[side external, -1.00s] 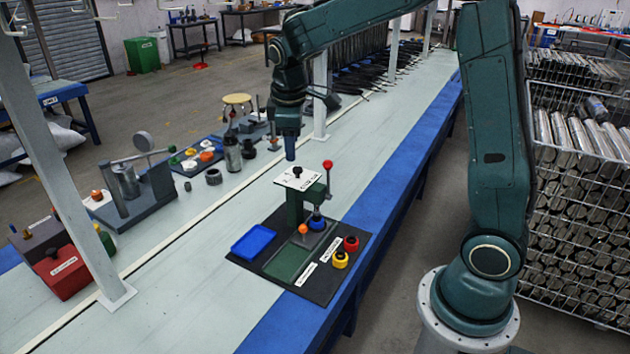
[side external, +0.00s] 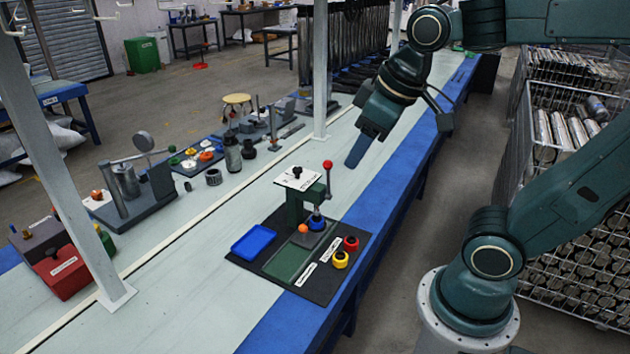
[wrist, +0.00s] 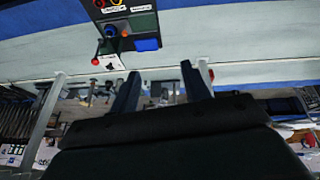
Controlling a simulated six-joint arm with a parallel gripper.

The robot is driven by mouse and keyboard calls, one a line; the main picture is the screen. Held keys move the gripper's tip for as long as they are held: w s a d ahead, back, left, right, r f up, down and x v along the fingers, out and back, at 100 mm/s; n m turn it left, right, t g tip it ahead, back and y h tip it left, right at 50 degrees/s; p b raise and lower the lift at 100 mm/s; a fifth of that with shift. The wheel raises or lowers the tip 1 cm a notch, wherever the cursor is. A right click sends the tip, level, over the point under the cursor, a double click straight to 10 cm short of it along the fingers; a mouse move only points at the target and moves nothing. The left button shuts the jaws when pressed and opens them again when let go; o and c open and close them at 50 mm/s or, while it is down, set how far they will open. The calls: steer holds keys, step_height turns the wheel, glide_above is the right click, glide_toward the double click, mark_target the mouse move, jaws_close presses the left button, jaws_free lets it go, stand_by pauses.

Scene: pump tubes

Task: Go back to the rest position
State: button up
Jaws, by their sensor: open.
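My gripper (side external: 357,152) hangs tilted above the bench, behind and to the right of the press station in the side view. In the wrist view its two fingers (wrist: 160,88) stand apart with nothing between them, so it is open and empty. The press (side external: 297,180) with a red-knobbed lever stands on a black mat (side external: 325,292). On the mat are a blue tray (side external: 252,243), a green tray (side external: 288,265), an orange ball-like part (side external: 303,229), a blue part (side external: 316,222), a red part (side external: 351,243) and a yellow part (side external: 340,260).
A white post (side external: 319,85) rises from the bench left of my gripper. Other fixtures (side external: 130,195) and a red box (side external: 62,270) stand along the far side. A wire cage of metal tubes (side external: 560,200) is at the right. The bench between press and gripper is clear.

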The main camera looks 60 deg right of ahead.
steer(key=shift+m+t+y, duration=0.3)
steer(key=shift+m+t, duration=0.1)
steer(key=shift+m, duration=0.2)
steer(key=shift+s+a+f, duration=0.2)
steer(key=shift+s+a, duration=0.05)
steer(key=shift+s, duration=0.6)
steer(key=shift+s+a+f, duration=0.2)
steer(key=shift+s+a, duration=0.1)
steer(key=shift+s, duration=0.55)
steer(key=shift+s+a+f, duration=0.2)
steer(key=shift+s+a, duration=0.05)
steer(key=shift+s, duration=0.6)
